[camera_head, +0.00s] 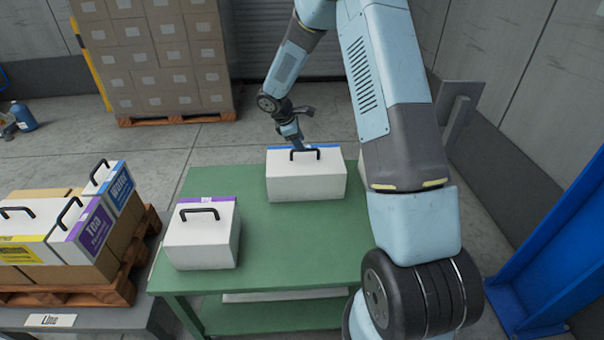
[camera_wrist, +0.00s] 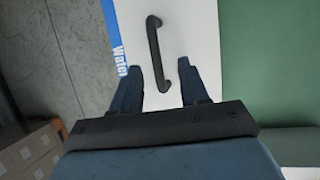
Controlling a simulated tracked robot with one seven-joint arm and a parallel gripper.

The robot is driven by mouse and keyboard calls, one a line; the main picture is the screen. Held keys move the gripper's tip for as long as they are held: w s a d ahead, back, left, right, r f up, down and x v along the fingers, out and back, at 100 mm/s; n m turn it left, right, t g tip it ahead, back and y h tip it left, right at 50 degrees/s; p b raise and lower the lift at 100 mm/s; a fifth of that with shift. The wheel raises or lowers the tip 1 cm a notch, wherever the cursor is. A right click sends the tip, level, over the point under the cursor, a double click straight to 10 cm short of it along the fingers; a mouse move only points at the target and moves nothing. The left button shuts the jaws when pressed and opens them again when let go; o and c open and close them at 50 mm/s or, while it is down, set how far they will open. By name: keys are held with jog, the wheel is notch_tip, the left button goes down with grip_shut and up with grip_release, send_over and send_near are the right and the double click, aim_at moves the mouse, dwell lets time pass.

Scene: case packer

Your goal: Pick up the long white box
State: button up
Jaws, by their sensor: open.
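The long white box (camera_head: 306,183) stands at the back of the green table in the head view, with a blue strip along its far top edge and a black handle (camera_head: 304,154) on top. In the head view my gripper (camera_head: 298,143) is just above the box's back edge. Whether a finger touches the box I cannot tell.
A shorter white box (camera_head: 201,243) with a purple strip stands at the front left of the green table (camera_head: 262,240). Boxes with handles stand on a pallet (camera_head: 75,292) at left. Stacked cartons (camera_head: 160,60) are behind. A blue post (camera_head: 560,265) stands at right.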

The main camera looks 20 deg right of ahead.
aim_at(305, 167)
jog(key=shift+w+x, duration=0.2)
jog(key=shift+x, duration=1.45)
jog(key=shift+w+x, duration=0.2)
jog(key=shift+x, duration=1.45)
jog(key=shift+r, duration=0.1)
jog(key=shift+c, duration=0.3)
grip_shut()
jog(key=shift+r, duration=0.1)
